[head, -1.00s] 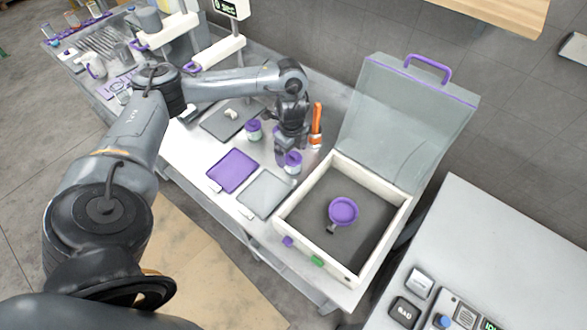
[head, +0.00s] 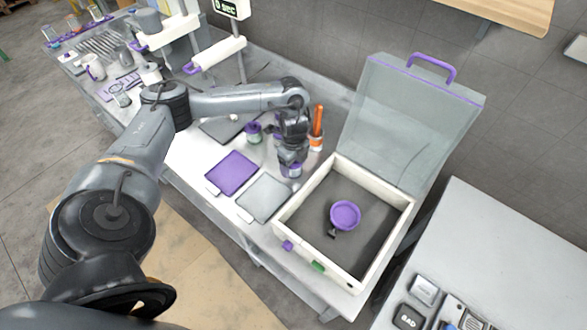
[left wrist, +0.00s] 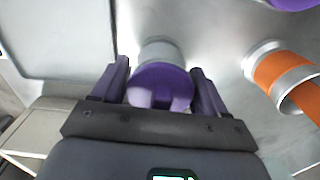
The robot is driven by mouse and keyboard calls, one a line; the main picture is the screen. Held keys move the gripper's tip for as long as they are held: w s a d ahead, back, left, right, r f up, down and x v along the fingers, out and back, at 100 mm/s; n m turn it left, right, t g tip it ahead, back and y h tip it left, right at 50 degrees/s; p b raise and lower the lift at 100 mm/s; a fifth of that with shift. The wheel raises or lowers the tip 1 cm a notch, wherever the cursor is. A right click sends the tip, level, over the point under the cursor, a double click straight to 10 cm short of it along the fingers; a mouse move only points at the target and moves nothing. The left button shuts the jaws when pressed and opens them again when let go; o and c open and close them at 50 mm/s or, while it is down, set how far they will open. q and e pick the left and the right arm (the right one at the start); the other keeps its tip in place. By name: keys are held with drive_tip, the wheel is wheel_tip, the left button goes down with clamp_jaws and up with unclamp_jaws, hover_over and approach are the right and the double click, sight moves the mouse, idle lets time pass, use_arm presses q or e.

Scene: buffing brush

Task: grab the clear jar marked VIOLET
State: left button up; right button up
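A clear jar with a purple lid (head: 291,172) stands on the bench behind the grey mat, partly hidden by my left gripper (head: 290,160). In the left wrist view, the jar's purple lid (left wrist: 160,88) sits between the two purple fingers of my left gripper (left wrist: 160,78). A narrow gap shows on each side, so the gripper is open around the lid. A second purple-lidded jar (head: 253,132) stands farther back and to the left. I cannot read a VIOLET marking on either jar. My right gripper is not in view.
An orange-handled tool in a holder (head: 317,130) stands close to the right of the jar. A purple mat (head: 231,172) and a grey mat (head: 264,197) lie in front. An open-lidded box (head: 345,277) with a purple round piece (head: 345,215) is at the right.

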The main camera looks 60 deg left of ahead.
use_arm(q)
drive_tip(key=c, duration=0.7)
drive_tip(key=shift+r, duration=0.1)
drive_tip(key=shift+c, duration=0.2)
